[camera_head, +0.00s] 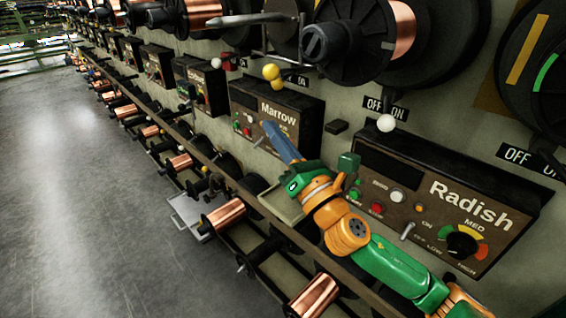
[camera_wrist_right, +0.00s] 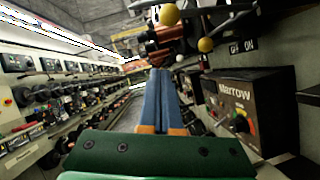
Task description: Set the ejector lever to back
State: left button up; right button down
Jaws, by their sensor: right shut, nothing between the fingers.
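My right gripper (camera_head: 268,126) reaches in from the lower right in the head view, its blue fingers shut and empty in front of the Marrow panel (camera_head: 262,118). In the right wrist view the blue fingers (camera_wrist_right: 160,75) lie together, left of the Marrow panel (camera_wrist_right: 245,105). No part is labelled as the ejector lever, so I cannot tell which it is. Yellow ball knobs (camera_head: 271,72) sit above the Marrow panel, apart from the fingers. A white ball knob (camera_head: 386,123) sits above the Radish panel (camera_head: 440,205). My left gripper is not in view.
Copper spools (camera_head: 223,215) line the lower rack, and larger spools (camera_head: 365,40) stick out above the panels. A small toggle (camera_head: 407,231) and a dial (camera_head: 462,244) are on the Radish panel, near my right arm. Open grey floor (camera_head: 90,190) lies at the left.

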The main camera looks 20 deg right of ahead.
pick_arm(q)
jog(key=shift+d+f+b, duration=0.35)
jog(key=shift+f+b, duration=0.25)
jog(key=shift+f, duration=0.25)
pick_arm(e)
jog(key=v, duration=0.2)
jog(key=d+v, duration=0.1)
jog(key=v, duration=0.1)
jog(key=shift+s+f, duration=0.2)
jog(key=shift+s, duration=0.05)
jog(key=shift+d, duration=0.15)
